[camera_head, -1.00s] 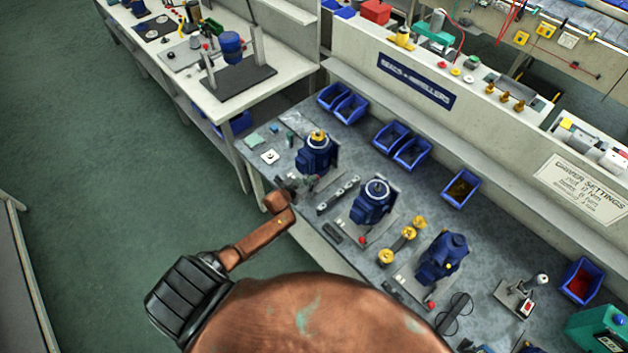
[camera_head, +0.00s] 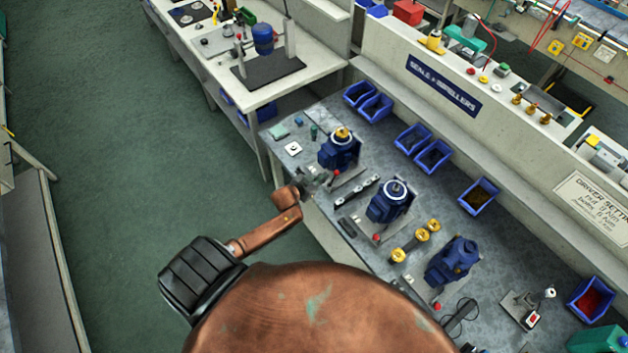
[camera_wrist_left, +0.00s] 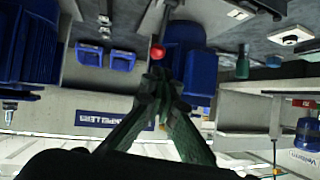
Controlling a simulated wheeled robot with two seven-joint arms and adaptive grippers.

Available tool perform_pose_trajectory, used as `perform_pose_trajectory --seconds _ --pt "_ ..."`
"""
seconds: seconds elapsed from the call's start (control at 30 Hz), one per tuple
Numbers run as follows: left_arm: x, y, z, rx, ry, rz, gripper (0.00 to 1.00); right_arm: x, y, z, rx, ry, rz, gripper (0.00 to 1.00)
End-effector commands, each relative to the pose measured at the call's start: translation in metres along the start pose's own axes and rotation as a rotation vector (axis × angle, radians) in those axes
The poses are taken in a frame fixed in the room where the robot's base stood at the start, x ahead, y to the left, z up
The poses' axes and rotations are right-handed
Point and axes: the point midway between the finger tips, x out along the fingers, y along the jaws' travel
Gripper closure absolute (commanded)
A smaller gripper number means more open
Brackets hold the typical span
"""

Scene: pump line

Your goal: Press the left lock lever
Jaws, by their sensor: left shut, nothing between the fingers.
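The left pump (camera_head: 340,152), a blue body with a yellow top, stands on the near left part of the grey bench. A lever with a red knob (camera_head: 336,174) sits at its front side; I take it for the left lock lever. My left gripper (camera_head: 318,182) is at the bench's front edge, just left of the knob. In the left wrist view the fingertips (camera_wrist_left: 160,82) are together and empty. The red knob (camera_wrist_left: 157,53) shows just beyond them, against the dark blue pump (camera_wrist_left: 186,55); contact cannot be told. The lever's shaft is mostly hidden. My right gripper is out of view.
A middle pump (camera_head: 390,202) and a right pump (camera_head: 452,262) stand further along the bench, each with a red knob nearby. A black-and-grey rail (camera_head: 357,190) lies between the left and middle pumps. Blue bins (camera_head: 413,138) line the back. My copper arm covers the lower middle.

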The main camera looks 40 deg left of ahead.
Motion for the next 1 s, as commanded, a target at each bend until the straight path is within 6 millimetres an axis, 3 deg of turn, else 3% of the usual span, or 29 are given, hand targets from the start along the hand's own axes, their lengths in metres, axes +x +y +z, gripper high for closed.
perform_pose_trajectory --seconds 0.2,0.4,1.0 --pt "-0.039 0.006 -0.003 0.004 0.0 0.009 1.0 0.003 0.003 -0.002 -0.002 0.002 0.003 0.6" --pt "-0.065 0.005 -0.005 0.002 0.0 0.008 1.0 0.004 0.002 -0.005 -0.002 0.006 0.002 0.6" --pt "-0.073 0.004 -0.006 0.001 0.001 0.006 1.0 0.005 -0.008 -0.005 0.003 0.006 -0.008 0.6"
